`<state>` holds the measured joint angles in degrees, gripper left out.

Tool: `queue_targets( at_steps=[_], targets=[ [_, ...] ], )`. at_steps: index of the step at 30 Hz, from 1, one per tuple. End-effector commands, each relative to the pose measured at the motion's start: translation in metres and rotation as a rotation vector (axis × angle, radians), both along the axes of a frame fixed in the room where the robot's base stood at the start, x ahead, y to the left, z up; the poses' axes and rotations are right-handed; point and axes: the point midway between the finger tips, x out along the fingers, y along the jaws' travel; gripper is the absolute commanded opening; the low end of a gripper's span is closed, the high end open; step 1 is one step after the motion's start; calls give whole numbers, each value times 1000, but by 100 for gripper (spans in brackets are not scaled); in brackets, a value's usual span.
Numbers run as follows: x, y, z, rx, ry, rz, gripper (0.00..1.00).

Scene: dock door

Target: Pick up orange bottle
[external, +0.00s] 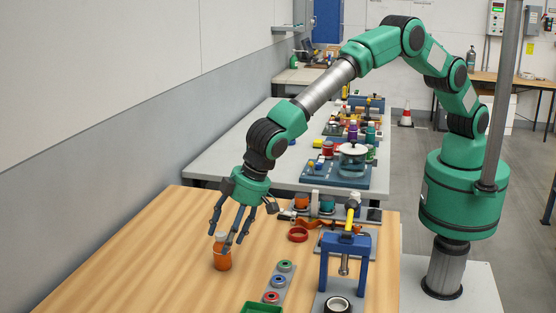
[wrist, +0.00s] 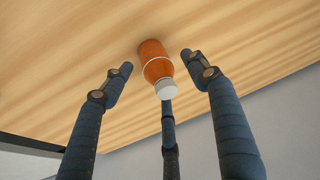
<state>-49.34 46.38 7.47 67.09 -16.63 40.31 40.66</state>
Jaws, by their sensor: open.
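An orange bottle (external: 222,256) with a pale cap stands on the wooden table (external: 140,262) in the external view. In the wrist view the orange bottle (wrist: 157,66) shows a white cap toward the camera and a thin pale ring around its body. My gripper (external: 230,232) is just above and around the bottle's top, fingers pointing down. In the wrist view my gripper (wrist: 157,64) has its dark fingers spread, with the bottle between the two outer fingertips and clear gaps on both sides. The third finger's tip appears close to the cap; I cannot tell whether it touches.
To the right of the bottle are a strip with coloured rings (external: 278,282), a green tray (external: 262,308), a red ring (external: 298,234) and a blue press-like stand (external: 345,262). A grey table (external: 225,160) with more items lies behind. The wood left of the bottle is clear.

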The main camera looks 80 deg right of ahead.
Motion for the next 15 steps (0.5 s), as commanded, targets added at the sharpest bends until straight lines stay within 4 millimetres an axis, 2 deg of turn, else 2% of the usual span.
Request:
queue_targets(
  at_steps=[15],
  targets=[
    [15,2,-45,0,1,0,59]
  ],
)
